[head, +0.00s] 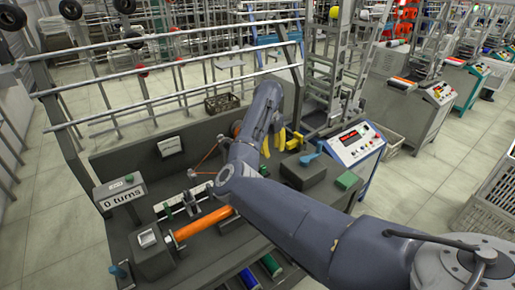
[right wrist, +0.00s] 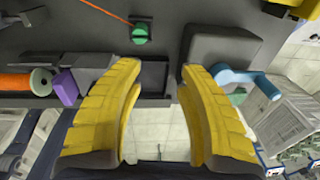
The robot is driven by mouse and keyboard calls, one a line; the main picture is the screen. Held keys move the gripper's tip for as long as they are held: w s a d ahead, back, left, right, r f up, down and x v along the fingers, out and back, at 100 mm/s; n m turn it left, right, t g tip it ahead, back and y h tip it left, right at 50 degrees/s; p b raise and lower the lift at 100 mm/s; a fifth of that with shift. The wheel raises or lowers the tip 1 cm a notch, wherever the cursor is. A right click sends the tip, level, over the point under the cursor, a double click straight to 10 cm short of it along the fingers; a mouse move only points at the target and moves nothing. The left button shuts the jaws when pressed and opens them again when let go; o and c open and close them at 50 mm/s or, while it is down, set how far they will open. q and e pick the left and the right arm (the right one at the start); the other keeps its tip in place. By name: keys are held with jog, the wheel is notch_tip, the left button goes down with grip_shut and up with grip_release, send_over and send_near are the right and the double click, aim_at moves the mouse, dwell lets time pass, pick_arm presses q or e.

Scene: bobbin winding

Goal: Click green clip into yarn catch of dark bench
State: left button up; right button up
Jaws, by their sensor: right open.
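A small green clip (right wrist: 140,33) sits on the dark bench (right wrist: 75,22) in the right wrist view, with an orange yarn (right wrist: 108,15) running to it from the upper left. The yellow fingers also show in the head view (head: 280,143) beside my arm, over the bench. I cannot make out the yarn catch for certain. My left gripper is not in view.
A grey block with a blue lever (head: 310,155) and a green block (head: 347,180) stand at the bench's right. An orange bobbin (head: 200,224) lies along the front, near a "0 turns" display (head: 121,193). A control box (head: 352,142) stands right of the bench.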

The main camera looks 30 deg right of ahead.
aim_at(264, 166)
jog(key=a, duration=0.1)
jog(key=w+a, duration=0.1)
jog(key=shift+w+a+r+y, duration=0.25)
jog(key=shift+w+a+y, duration=0.05)
jog(key=shift+a+y, duration=0.1)
jog(key=shift+f, duration=4.35)
jog(key=shift+o, duration=0.3)
grip_shut()
jog(key=shift+r, duration=2.2)
jog(key=c, duration=0.8)
grip_release()
jog(key=shift+c, duration=0.2)
jog(key=o, duration=0.8)
